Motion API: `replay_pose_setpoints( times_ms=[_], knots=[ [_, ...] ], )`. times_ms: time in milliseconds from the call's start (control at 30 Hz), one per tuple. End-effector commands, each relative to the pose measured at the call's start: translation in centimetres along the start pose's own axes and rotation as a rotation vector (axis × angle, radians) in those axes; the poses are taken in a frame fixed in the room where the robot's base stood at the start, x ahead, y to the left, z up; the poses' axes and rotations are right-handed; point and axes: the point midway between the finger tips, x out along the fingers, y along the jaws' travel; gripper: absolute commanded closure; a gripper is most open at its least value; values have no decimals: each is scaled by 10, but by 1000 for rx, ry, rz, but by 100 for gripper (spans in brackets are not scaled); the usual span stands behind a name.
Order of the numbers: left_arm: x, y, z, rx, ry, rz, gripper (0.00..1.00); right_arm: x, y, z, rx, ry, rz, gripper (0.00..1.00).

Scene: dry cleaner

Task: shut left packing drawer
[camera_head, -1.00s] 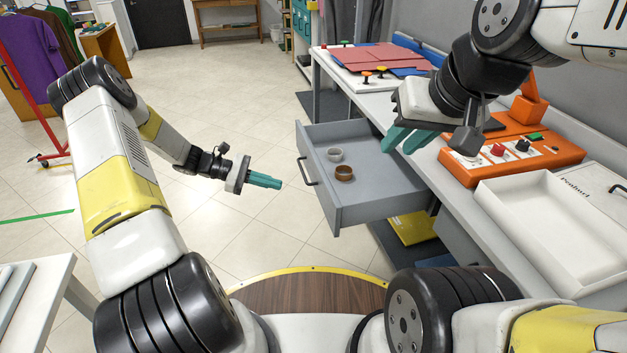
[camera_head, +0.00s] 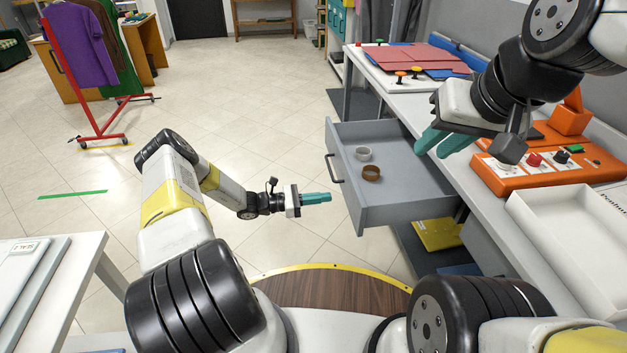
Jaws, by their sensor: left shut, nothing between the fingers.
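The grey packing drawer (camera_head: 410,209) is pulled well out from under the long bench on the right. Its dark handle (camera_head: 334,168) is on its left-facing front.
The bench carries red and blue folders (camera_head: 425,60), an orange control panel (camera_head: 545,170) and a white tray (camera_head: 580,235). A yellow packet (camera_head: 437,234) lies on a low shelf beneath. A red clothes rail (camera_head: 100,125) stands far left. The floor left of the drawer is clear.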

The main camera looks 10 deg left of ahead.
Motion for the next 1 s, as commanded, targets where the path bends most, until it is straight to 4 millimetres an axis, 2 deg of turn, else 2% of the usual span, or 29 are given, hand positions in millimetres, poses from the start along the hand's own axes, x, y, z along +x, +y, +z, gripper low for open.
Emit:
replay_pose_setpoints(
  times_ms=[100, 333, 1000],
  knots=[
    [24, -1, 0, 0, -1, -3, 100, 0, 0, 0, 0, 0, 0, 75],
    [51, 0, 0, 1, 0, -1, 100, 0, 0, 0, 0, 0, 0, 75],
    [57, 0, 0, 1, 0, -1, 100, 0, 0, 0, 0, 0, 0, 75]
  ],
)
